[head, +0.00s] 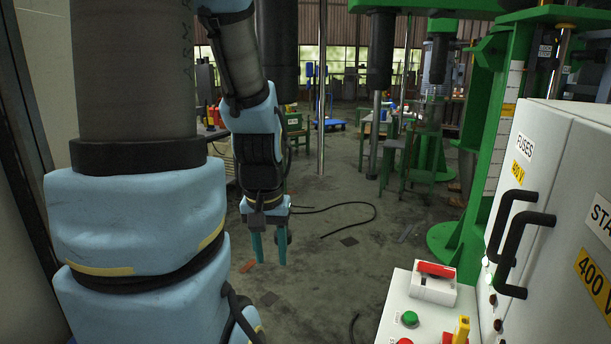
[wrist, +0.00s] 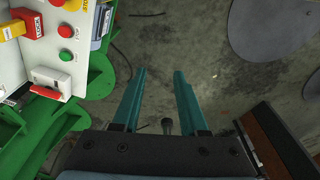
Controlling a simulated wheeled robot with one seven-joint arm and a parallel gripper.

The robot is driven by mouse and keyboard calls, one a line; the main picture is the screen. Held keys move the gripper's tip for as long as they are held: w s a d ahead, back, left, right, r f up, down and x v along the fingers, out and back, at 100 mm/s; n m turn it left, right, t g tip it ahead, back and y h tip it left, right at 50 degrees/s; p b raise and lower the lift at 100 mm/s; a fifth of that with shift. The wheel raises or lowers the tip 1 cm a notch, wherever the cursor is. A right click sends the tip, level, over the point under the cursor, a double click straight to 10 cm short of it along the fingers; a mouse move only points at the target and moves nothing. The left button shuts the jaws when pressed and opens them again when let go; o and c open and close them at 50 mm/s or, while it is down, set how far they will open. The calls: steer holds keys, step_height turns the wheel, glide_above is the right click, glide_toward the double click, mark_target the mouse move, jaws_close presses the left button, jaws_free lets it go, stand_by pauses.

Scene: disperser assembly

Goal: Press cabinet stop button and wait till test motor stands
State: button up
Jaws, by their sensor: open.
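The grey control panel (head: 393,304) of the cabinet stands at the lower right of the head view. It carries a green button (head: 410,318) and, at the picture's bottom edge, a partly cut-off red button (head: 404,341). I cannot make out the test motor.
A red-handled switch (head: 436,270) and a yellow lock piece (head: 462,330) stick up from the panel. Black cabinet door handles (head: 524,254) project at the right. A green machine frame (head: 486,170) stands behind.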

jaws_close()
stand_by(1.0)
